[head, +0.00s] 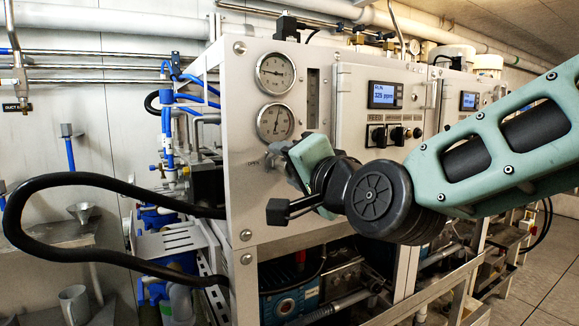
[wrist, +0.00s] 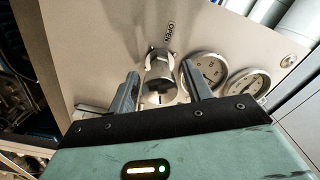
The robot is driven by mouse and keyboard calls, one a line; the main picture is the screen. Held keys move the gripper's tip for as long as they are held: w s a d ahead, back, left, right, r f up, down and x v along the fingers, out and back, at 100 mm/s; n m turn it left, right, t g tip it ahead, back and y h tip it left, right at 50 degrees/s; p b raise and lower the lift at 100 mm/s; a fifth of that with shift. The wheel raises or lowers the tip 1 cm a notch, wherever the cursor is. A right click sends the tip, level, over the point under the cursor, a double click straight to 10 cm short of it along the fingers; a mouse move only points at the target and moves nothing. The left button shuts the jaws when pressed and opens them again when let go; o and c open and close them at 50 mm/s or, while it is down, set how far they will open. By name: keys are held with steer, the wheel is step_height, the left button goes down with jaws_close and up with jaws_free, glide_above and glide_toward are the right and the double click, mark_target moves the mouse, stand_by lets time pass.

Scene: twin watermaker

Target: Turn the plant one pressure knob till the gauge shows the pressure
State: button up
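The pressure knob (wrist: 159,72) is a metal fitting on the pale panel, with the word OPEN printed beside it in the wrist view. My gripper (wrist: 160,77) is open, with one finger on each side of the knob and a gap visible on both sides. In the head view my gripper (head: 284,168) is close to the panel below the gauges and hides most of the knob. Two round white gauges, an upper one (head: 275,74) and a lower one (head: 275,123), sit above it. Both also show in the wrist view; their readings are too small to tell.
A control box with a lit display reading 325 ppm (head: 385,95) and several black switches is right of the gauges. A second display (head: 469,101) is farther right. A thick black hose (head: 60,180) loops out at the left. Blue pipework stands behind the panel's left edge.

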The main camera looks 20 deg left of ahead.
steer(key=shift+s, duration=0.1)
steer(key=v, duration=1.7)
steer(key=shift+d+b, duration=0.2)
steer(key=shift+b, duration=0.2)
steer(key=d+f+n+g+h+p, duration=0.4)
steer(key=d+f+h, duration=0.3)
steer(key=f, duration=0.5)
steer(key=s+d+f+n+g+h+p, duration=0.2)
steer(key=s+d+f+n+g+h, duration=0.3)
steer(key=s+d, duration=0.6)
step_height(320, 180, down, 2)
steer(key=g+h, duration=0.1)
steer(key=g, duration=0.1)
steer(key=shift+s+d+n+g, duration=0.2)
steer(key=shift+s+n+g, duration=0.15)
steer(key=shift+n+g, duration=0.05)
steer(key=shift+f, duration=0.1)
stand_by(2.7)
